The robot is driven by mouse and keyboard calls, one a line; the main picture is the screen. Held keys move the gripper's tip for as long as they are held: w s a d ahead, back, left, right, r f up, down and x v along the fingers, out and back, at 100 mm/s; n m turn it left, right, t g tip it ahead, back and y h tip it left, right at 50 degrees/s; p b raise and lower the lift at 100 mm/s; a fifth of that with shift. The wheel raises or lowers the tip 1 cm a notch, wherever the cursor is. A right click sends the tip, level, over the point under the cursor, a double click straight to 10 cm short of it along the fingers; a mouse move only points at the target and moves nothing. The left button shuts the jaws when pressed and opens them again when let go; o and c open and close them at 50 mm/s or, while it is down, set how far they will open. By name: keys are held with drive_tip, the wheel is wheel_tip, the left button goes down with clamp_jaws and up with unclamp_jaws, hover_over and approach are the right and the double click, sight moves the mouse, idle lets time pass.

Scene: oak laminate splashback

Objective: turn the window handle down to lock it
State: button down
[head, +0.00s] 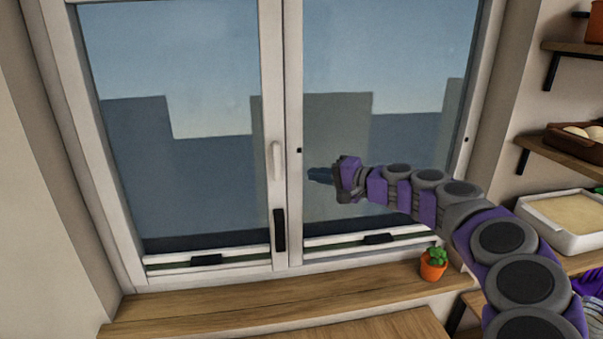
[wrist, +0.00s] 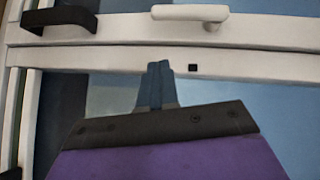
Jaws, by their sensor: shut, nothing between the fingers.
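The white window handle (head: 277,161) is on the middle frame of the left window sash in the head view. It points along the frame, with its grip reaching up or down the stile; which end pivots is clearer in the wrist view, where the handle (wrist: 190,12) lies along the white stile with its mount at the right end. My gripper (head: 312,174) is shut and empty, to the right of the handle and apart from it. In the wrist view my gripper (wrist: 158,68) has its fingers together, near the neighbouring white stile.
A black pull (head: 280,230) is on the stile below the handle; it also shows in the wrist view (wrist: 60,18). Shelves (head: 565,155) with a white tray (head: 560,218) are at right.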

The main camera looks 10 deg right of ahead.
drive_tip(key=shift+f+v, duration=0.7)
drive_tip(key=shift+v, duration=3.5)
drive_tip(key=s+a+r+n+g, duration=0.1)
drive_tip(key=s+a+n+g, duration=0.2)
drive_tip(key=s+a, duration=0.3)
drive_tip(key=s+a+n+g, duration=0.2)
drive_tip(key=s+a, duration=0.2)
drive_tip(key=a, duration=0.4)
drive_tip(key=s+a+f+n+g+h, duration=0.2)
drive_tip(key=s+a+f+n+g, duration=0.15)
drive_tip(key=s+a, duration=0.4)
drive_tip(key=s+d+f+g+h, duration=0.1)
drive_tip(key=s+d+f+h, duration=0.2)
drive_tip(key=s, duration=0.6)
drive_tip(key=s+d+f+g+h, duration=0.2)
drive_tip(key=s+d+f, duration=0.3)
drive_tip(key=s+f, duration=0.3)
drive_tip(key=s+d+f+m+g+h, duration=0.1)
drive_tip(key=s+d+f+h, duration=0.3)
drive_tip(key=s, duration=0.5)
drive_tip(key=shift+s+d+f+g+p, duration=0.3)
drive_tip(key=shift+f+g+p, duration=0.15)
drive_tip(key=shift+f, duration=0.3)
